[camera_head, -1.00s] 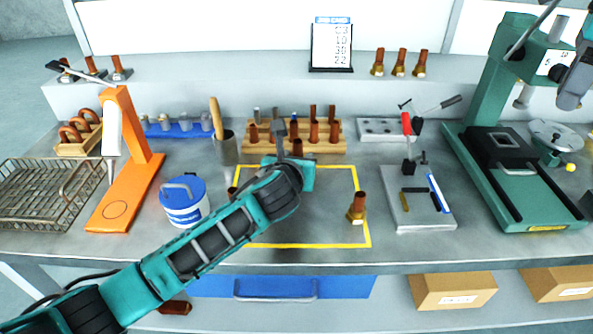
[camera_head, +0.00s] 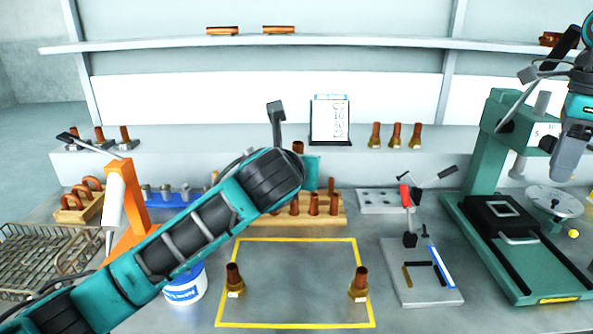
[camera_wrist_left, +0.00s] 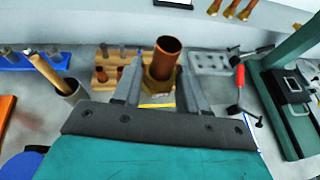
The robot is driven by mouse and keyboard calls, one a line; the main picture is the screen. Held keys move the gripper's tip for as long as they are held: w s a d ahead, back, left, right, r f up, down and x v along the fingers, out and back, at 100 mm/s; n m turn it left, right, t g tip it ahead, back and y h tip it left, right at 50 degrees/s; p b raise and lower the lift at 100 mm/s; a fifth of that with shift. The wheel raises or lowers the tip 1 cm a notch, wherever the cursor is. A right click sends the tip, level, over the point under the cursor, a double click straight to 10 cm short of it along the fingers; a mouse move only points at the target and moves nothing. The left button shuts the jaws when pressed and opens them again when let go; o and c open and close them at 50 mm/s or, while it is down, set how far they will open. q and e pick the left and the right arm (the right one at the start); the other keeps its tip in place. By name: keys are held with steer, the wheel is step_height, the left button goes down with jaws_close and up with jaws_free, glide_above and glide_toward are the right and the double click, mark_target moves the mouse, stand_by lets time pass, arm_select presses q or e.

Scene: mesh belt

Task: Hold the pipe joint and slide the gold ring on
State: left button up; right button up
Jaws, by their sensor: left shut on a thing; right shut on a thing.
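In the left wrist view, my left gripper (camera_wrist_left: 161,84) is shut on a pipe joint (camera_wrist_left: 165,60), a copper tube rising from a gold hex base. In the head view this gripper is raised above the rear bench, its fingers mostly hidden by my arm; the copper tip (camera_head: 298,147) shows over it. Two more pipe joints with gold bases stand upright in the yellow outline, one at left (camera_head: 233,279) and one at right (camera_head: 359,284). My right gripper (camera_head: 568,160) hangs at the right edge, shut, its held thing not visible. I cannot make out a separate gold ring.
A green press (camera_head: 485,170) stands at right, with a grey fixture plate (camera_head: 420,285) beside it. A wooden rack (camera_head: 335,215) of copper pieces is behind the outline. An orange stand (camera_head: 125,195) and wire basket (camera_head: 35,260) are at left. The outline's middle is clear.

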arm_select(q)
steer(key=b, duration=0.3)
glide_above(296, 258)
steer(key=shift+f, duration=5.3)
steer(key=shift+d+f+b, duration=0.1)
steer(key=shift+f+b, duration=1.25)
steer(key=shift+f, duration=2.7)
steer(key=shift+f, duration=0.6)
steer(key=o, duration=1.2)
